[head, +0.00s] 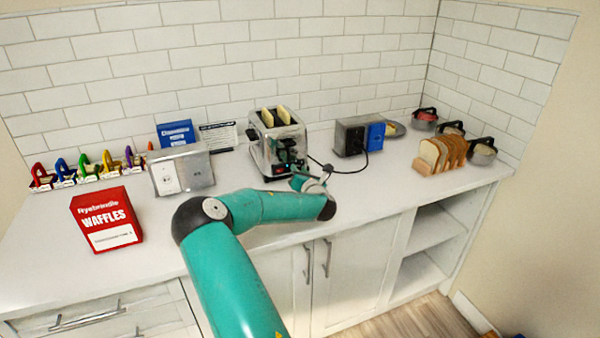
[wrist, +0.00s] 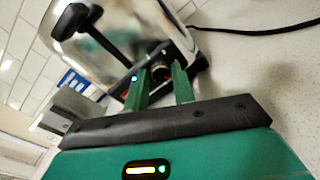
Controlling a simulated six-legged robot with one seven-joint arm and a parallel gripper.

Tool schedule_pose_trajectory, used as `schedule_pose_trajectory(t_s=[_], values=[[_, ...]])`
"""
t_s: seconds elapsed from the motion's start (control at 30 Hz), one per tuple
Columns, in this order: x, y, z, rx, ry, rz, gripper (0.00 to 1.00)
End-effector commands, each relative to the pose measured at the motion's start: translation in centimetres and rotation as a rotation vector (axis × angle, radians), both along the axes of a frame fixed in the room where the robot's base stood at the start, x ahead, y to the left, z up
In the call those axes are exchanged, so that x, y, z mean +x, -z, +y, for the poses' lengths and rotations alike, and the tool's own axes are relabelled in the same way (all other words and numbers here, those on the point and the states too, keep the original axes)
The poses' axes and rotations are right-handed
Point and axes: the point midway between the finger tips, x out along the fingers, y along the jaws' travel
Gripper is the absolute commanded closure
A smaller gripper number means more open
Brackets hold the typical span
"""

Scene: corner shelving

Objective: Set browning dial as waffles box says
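The red waffles box (head: 106,220) stands on the left of the counter; its white label has a line of print too small to read. The chrome toaster (head: 265,150) stands at the back middle with two slices (head: 275,116) in its slots. My gripper (head: 296,176) is at the toaster's front, low down. In the wrist view, my gripper's green fingers (wrist: 162,68) are apart, and a dark round dial (wrist: 161,73) shows between their tips. I cannot tell whether they touch it. The dial's setting is hidden. The toaster's black lever (wrist: 80,20) is at upper left.
A metal socket box (head: 182,171) and a blue box (head: 175,132) stand left of the toaster. A dark-and-blue appliance (head: 352,137) with a black cord (head: 350,171) is to the right.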

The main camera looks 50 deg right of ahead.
Motion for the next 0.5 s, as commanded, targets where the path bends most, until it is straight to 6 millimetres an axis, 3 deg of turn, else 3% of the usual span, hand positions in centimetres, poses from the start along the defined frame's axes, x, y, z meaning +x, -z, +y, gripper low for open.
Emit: schedule_pose_trajectory(t_s=[0.1, 0.5], values=[[0.04, -0.02, 0.02, 0.000, -0.001, 0.000, 0.55], [-0.87, -0.04, 0.52, -0.001, 0.001, 0.001, 0.55]])
